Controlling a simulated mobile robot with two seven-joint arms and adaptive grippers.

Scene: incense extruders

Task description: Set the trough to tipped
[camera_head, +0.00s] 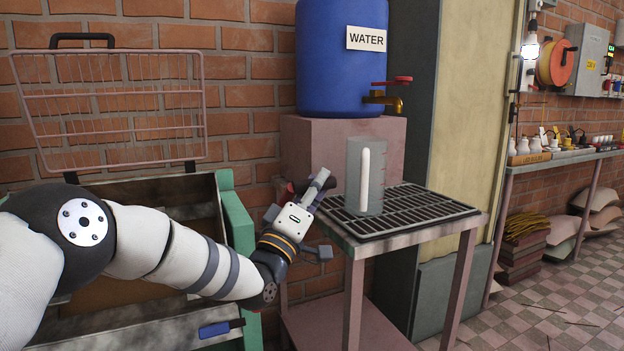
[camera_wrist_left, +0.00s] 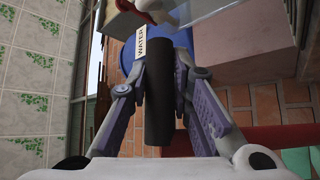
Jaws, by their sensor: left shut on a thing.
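The trough (camera_head: 236,212) is a green-ended machine with grey boards, at the left of the head view. Its pink wire guard (camera_head: 120,110) stands upright against the brick wall. My left gripper (camera_head: 306,204) is just right of the trough's green end. In the left wrist view, its fingers (camera_wrist_left: 160,92) are shut on a dark round handle (camera_wrist_left: 158,118). My right gripper is not in view.
A blue-handled tool (camera_head: 214,329) shows at the trough's front. Open tiled floor (camera_head: 560,310) is at right.

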